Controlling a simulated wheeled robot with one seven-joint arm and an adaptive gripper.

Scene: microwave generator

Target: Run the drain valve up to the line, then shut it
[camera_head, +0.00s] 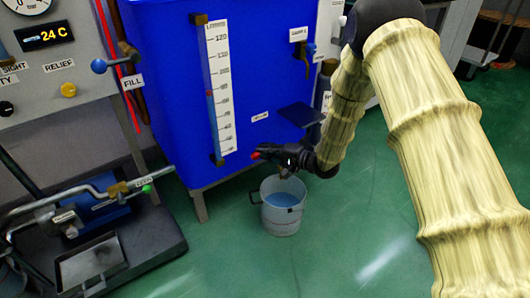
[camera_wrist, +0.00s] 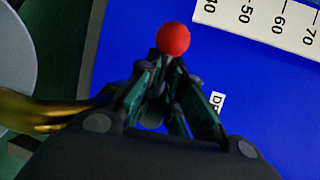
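The drain valve's red knob (camera_head: 256,155) shows low on the front of the blue tank (camera_head: 165,75). My gripper (camera_head: 272,151) is at it, and its fingers converge closely at the red knob (camera_wrist: 173,39) in the wrist view, appearing shut on the handle; the stem is hidden. A grey bucket (camera_head: 283,226) stands on the floor just below, with blue liquid (camera_head: 282,199) in it. No line inside the bucket can be made out. A white label (camera_wrist: 217,102), partly covered and starting "D", is on the tank beside my fingers.
A white scale (camera_head: 218,85) with a red mark runs up the tank. A brass-coloured pipe (camera_wrist: 40,112) shows left of my fingers. A black platform with pipework (camera_head: 135,245) stands at left. Green floor is clear to the bucket's right.

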